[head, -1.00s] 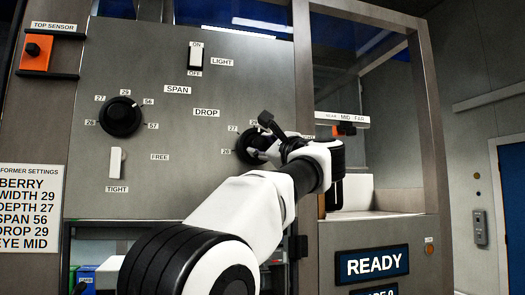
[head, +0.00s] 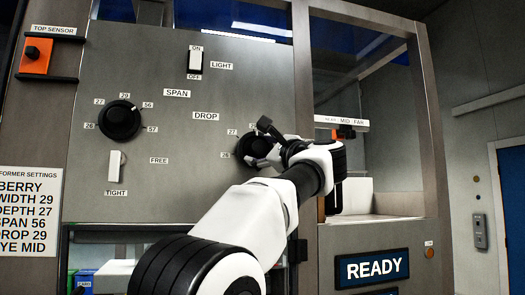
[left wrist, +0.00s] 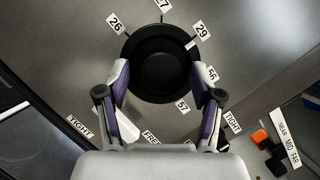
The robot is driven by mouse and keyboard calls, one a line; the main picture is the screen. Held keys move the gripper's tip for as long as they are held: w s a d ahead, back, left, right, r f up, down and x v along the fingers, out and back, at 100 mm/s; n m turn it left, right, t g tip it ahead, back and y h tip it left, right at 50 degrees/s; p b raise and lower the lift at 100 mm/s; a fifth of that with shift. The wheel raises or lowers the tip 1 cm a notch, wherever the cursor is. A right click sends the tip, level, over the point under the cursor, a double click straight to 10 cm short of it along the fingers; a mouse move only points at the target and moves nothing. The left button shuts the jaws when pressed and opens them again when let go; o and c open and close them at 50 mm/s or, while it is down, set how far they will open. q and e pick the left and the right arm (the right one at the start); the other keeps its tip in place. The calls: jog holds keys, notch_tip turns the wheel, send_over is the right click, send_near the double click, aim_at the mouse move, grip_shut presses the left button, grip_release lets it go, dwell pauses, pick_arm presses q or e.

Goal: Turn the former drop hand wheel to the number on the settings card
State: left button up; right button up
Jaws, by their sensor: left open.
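The black drop wheel (head: 250,149) is on the grey panel, below the DROP label, partly hidden by my left gripper (head: 265,143). In the left wrist view the round wheel (left wrist: 160,48) shows whole, ringed by labels 26, 27, 29, 56 and 57. There my left gripper (left wrist: 160,76) is open, one finger on each side of the wheel's lower half. The settings card (head: 26,236) at the left reads DROP 29. My right gripper is in neither view.
The span wheel (head: 120,120) is to the left, with a switch (head: 115,165) marked FREE and TIGHT below it. A light switch (head: 195,60) is above. An orange sensor slider (head: 345,132) marked MID and FAR is right of my gripper. A READY display (head: 372,264) is lower right.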

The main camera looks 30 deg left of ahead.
pick_arm(q)
jog(key=v, duration=1.2)
jog(key=shift+w, duration=0.1)
